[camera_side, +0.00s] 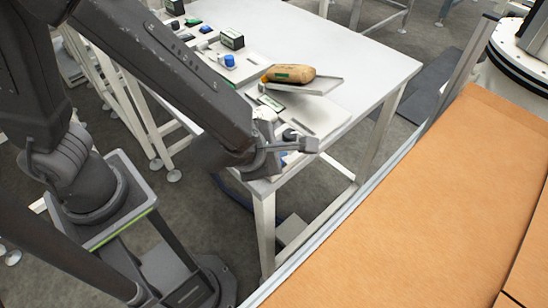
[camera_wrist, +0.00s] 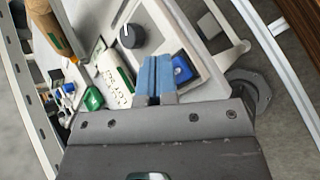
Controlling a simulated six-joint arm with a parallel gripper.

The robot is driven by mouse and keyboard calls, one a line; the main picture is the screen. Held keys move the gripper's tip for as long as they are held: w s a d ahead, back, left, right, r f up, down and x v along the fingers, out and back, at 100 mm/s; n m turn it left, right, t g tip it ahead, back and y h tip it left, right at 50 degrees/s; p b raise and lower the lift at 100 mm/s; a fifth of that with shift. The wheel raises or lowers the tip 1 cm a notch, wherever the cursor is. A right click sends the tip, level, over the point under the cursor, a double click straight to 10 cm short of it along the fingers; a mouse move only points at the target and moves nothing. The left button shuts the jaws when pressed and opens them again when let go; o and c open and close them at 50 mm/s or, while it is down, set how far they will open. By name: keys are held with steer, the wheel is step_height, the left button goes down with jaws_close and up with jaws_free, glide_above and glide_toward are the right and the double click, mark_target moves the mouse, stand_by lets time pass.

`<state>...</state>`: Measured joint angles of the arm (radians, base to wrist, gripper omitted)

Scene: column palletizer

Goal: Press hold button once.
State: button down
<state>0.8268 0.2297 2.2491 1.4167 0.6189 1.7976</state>
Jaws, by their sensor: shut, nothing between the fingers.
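My gripper (camera_wrist: 154,62) is shut and empty, its blue-looking fingertips over the control panel at the table's near end. In the side view my gripper (camera_side: 312,146) is at the near table corner. A blue square button (camera_wrist: 182,70) in a dark frame is just right of the fingertips in the wrist view; whether they touch it I cannot tell. A black round knob (camera_wrist: 131,36) with a white mark is beyond the fingertips, to the left. A green button (camera_wrist: 93,98) is farther left. I can read no label that marks one as hold.
A tan, rounded item with a green label (camera_side: 290,75) lies on a small tray (camera_side: 318,86) on the white table (camera_side: 350,58). More controls, including a blue knob (camera_side: 229,61), line the table's left edge. An orange-brown surface (camera_side: 430,200) is at right.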

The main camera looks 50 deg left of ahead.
steer(key=shift+f, duration=0.55)
stand_by(0.5)
steer(key=shift+r, duration=1)
steer(key=shift+r, duration=2.5)
